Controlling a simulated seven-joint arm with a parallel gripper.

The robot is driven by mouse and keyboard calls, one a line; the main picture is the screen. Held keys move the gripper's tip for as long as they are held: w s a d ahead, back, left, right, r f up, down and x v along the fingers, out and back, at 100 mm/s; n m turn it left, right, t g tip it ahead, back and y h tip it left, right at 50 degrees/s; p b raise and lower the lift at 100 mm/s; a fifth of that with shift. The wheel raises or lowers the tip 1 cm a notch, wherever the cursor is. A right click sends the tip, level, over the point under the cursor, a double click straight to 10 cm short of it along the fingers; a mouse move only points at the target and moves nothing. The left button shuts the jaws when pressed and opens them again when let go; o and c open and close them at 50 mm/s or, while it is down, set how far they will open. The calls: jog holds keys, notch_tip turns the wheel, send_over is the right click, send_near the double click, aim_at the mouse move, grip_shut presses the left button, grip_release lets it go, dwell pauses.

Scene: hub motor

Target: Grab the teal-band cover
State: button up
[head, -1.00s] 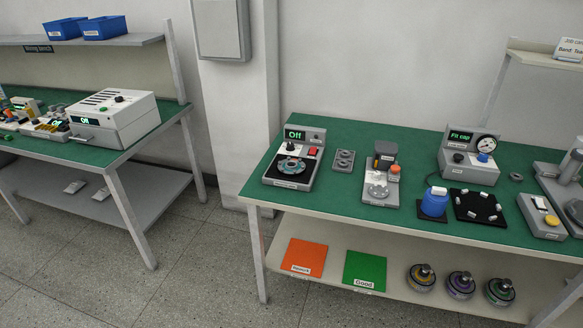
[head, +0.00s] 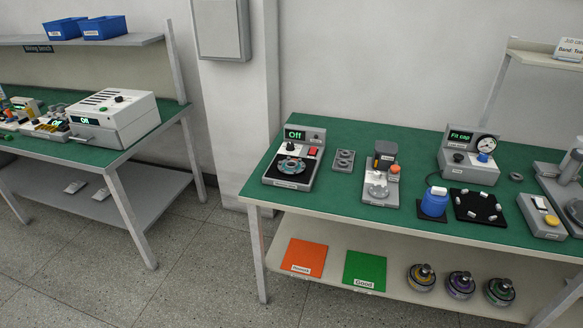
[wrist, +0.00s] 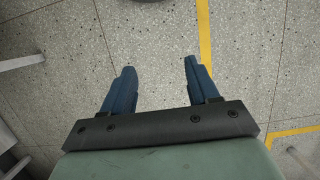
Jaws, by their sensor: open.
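Three round dark covers with coloured bands stand in a row on the lower shelf at the right in the head view. The right-hand cover (head: 499,292) shows a green-teal band and looks like the teal-band one. The middle cover (head: 460,285) has a purple band, and the left cover (head: 421,278) a yellowish band. My gripper (wrist: 160,68) is open and empty in the wrist view, with its blue fingers apart above the speckled floor. No cover shows in the wrist view, and my gripper is not in the head view.
The lower shelf (head: 395,290) also holds an orange mat (head: 304,256) and a green mat (head: 365,270), both empty. The green bench top (head: 340,205) above carries several devices. A second bench (head: 125,152) stands at the left. Floor (head: 205,265) between them is clear.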

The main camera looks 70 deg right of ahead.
jog(key=w+d+r+t, duration=0.2)
jog(key=w+d+r, duration=0.45)
jog(key=w, duration=0.25)
jog(key=w+d+r+t, duration=0.1)
jog(key=w+d+r, duration=0.5)
jog(key=w+r, duration=0.25)
jog(key=w+d+r+m, duration=0.1)
jog(key=d+r, duration=0.3)
jog(key=d, duration=0.9)
jog(key=w+d+r+m, duration=0.1)
jog(key=d+r, duration=0.4)
jog(key=d, duration=0.7)
jog(key=s+d+r, duration=0.3)
jog(key=d, duration=0.4)
jog(key=s+d+r, duration=0.3)
jog(key=d, duration=0.5)
notch_tip(320, 180, up, 20)
jog(key=m, duration=0.3)
send_over(297, 162)
jog(key=f, duration=0.8)
jog(key=shift+s+f, duration=0.2)
jog(key=shift+f, duration=0.05)
jog(key=shift+w+f, duration=0.15)
jog(key=shift+f, duration=1.25)
jog(key=shift+w+f, duration=0.1)
jog(key=shift+f, duration=1.3)
jog(key=shift+r, duration=0.1)
jog(key=c, duration=0.9)
